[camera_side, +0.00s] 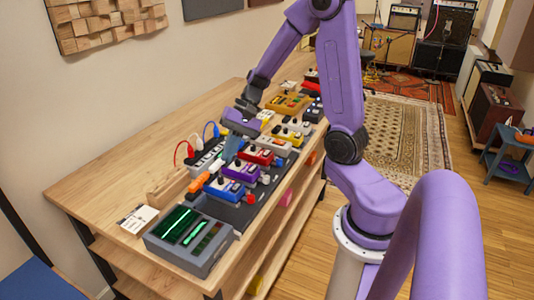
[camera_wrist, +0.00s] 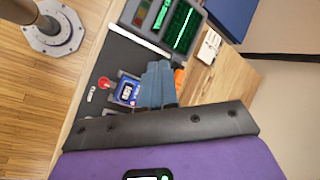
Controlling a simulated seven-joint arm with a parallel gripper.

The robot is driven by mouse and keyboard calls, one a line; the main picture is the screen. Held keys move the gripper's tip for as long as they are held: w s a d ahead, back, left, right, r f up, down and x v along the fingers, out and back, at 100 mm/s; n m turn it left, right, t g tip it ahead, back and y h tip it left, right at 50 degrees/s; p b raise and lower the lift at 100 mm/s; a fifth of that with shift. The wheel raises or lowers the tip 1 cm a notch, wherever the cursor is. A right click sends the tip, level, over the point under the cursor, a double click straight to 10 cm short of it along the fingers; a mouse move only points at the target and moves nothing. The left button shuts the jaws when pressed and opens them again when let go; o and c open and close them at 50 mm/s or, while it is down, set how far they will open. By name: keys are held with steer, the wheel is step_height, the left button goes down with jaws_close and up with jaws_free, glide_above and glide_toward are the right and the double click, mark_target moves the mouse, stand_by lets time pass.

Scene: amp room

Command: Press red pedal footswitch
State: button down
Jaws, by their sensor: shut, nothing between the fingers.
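The red pedal (camera_side: 257,157) sits on the dark pedal board in the side view, between a white pedal behind it and a purple pedal (camera_side: 240,172) in front. My gripper (camera_side: 230,153) is shut and empty, its blue-grey fingers pointing down just left of the red pedal. I cannot tell whether they touch anything. The footswitch of the red pedal is too small to make out. In the wrist view, my fingers (camera_wrist: 159,70) appear beside a blue pedal (camera_wrist: 128,92). The red pedal cannot be made out there.
A grey unit with green screens (camera_side: 188,238) stands at the near end of the wooden bench (camera_side: 120,192). A white card (camera_side: 138,219) lies beside it. A white power strip (camera_side: 205,160) with coloured cables lies left of the pedals. Yellow pedals (camera_side: 286,136) stand farther back.

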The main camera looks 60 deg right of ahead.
steer(key=w+d+f+m+t+h, duration=0.15)
steer(key=w+d+m+t, duration=0.25)
steer(key=d+m, duration=0.55)
steer(key=m+t+h, duration=0.3)
steer(key=m, duration=0.3)
glide_above(270, 153)
step_height(270, 153, down, 2)
steer(key=shift+f, duration=0.1)
steer(key=shift+a+f, duration=0.1)
steer(key=shift+n, duration=0.25)
steer(key=shift+f, duration=4.3)
steer(key=shift+f, duration=0.15)
steer(key=shift+f, duration=0.25)
